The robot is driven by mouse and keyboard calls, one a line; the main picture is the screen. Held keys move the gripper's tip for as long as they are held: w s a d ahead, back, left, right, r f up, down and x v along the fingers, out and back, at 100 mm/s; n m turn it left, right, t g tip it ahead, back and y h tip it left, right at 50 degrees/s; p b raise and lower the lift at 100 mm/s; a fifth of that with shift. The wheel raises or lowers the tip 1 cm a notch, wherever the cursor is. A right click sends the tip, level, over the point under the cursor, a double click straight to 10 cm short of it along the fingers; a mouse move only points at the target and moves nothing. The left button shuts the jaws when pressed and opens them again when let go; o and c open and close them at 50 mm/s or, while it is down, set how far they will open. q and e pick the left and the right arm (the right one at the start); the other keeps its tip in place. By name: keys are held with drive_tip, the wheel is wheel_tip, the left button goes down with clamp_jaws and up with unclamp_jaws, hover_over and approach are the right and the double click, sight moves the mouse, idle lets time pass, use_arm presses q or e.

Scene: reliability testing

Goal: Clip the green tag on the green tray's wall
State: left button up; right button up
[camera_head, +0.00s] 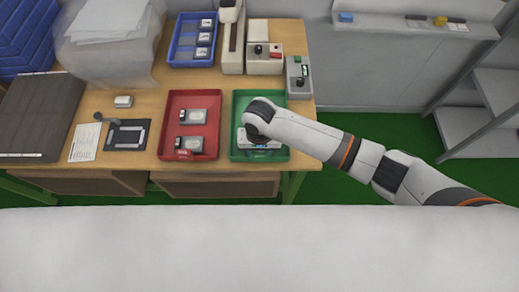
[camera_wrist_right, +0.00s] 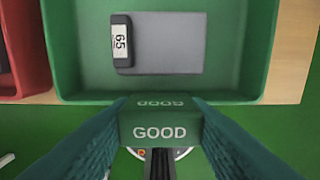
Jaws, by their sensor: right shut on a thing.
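The green tag (camera_wrist_right: 160,132), a block lettered GOOD on its front and top, is held between the fingers of my right gripper (camera_wrist_right: 160,112). The green tray (camera_wrist_right: 255,50) lies just beyond it; the tag is at the middle of the tray's near wall and overlaps it in this view. I cannot tell whether it is seated on the wall or just above it. In the head view my right wrist reaches over the green tray (camera_head: 239,103) from the right and hides much of its front half and the tag. My left gripper is not in view.
A black device marked 65 (camera_wrist_right: 122,42) lies by a grey plate (camera_wrist_right: 170,42) in the green tray. The red tray (camera_head: 176,120) stands left of it. A blue bin (camera_head: 178,52) and grey control boxes (camera_head: 299,78) stand behind, on the wooden table (camera_head: 222,84).

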drive_tip(key=shift+f, duration=0.4)
drive_tip(key=shift+r+p, duration=0.5)
drive_tip(key=shift+p, duration=0.3)
idle(0.8)
drive_tip(key=shift+f, duration=0.5)
idle(1.0)
drive_tip(key=shift+r+p, duration=0.5)
drive_tip(key=shift+p, duration=0.15)
idle(0.6)
drive_tip(key=shift+f, duration=0.5)
idle(0.9)
drive_tip(key=o, duration=1)
drive_tip(key=shift+o, duration=0.2)
drive_tip(key=shift+r+p, duration=2.5)
drive_tip(key=shift+p, duration=0.2)
drive_tip(key=shift+r+p, duration=1)
drive_tip(key=shift+r, duration=0.05)
